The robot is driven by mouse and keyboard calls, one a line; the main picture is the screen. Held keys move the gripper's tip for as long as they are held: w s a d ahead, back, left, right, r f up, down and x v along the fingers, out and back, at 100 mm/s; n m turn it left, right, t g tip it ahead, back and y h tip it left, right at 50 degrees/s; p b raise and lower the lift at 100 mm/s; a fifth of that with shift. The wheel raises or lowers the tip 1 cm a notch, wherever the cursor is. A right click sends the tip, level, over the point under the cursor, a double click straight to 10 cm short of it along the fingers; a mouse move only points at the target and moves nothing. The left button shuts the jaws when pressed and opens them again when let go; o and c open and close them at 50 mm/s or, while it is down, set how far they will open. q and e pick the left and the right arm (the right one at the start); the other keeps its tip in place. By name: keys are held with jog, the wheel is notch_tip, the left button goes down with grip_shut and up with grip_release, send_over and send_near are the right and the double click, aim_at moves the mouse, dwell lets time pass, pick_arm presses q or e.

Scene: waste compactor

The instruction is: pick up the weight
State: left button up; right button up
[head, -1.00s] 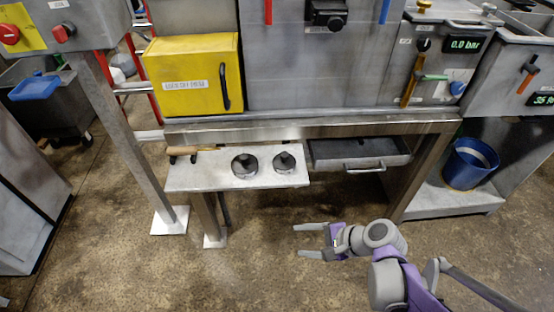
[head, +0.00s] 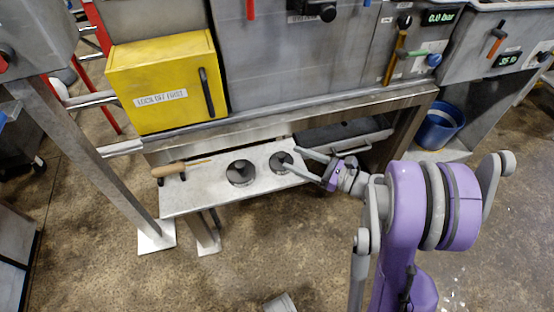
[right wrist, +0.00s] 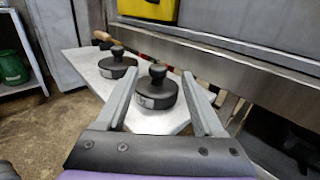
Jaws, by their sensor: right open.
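Two dark round weights with knobs on top stand on a pale metal shelf (head: 215,197). The right weight (head: 281,162) is at the shelf's right end and the left weight (head: 240,173) stands beside it. My right gripper (head: 291,159) is open, its fingertips at the right weight. In the right wrist view, the nearer weight (right wrist: 157,94) shows between the two fingers (right wrist: 158,73), with its knob upright; I cannot tell whether they touch it. The other weight (right wrist: 118,67) is farther left. My left gripper is not in view.
A wooden-handled tool (head: 168,170) lies at the shelf's left end. A yellow box (head: 160,85) is above it. A grey drawer (head: 345,137) is right of the shelf. A blue bucket (head: 438,126) stands at the right. The floor in front is mostly clear.

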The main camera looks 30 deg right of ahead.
aim_at(272, 157)
jog(key=x, duration=0.4)
jog(key=b+x, duration=0.1)
jog(key=x, duration=0.3)
jog(key=shift+a+f, duration=0.1)
jog(key=shift+f, duration=0.15)
grip_shut()
dwell(1.1)
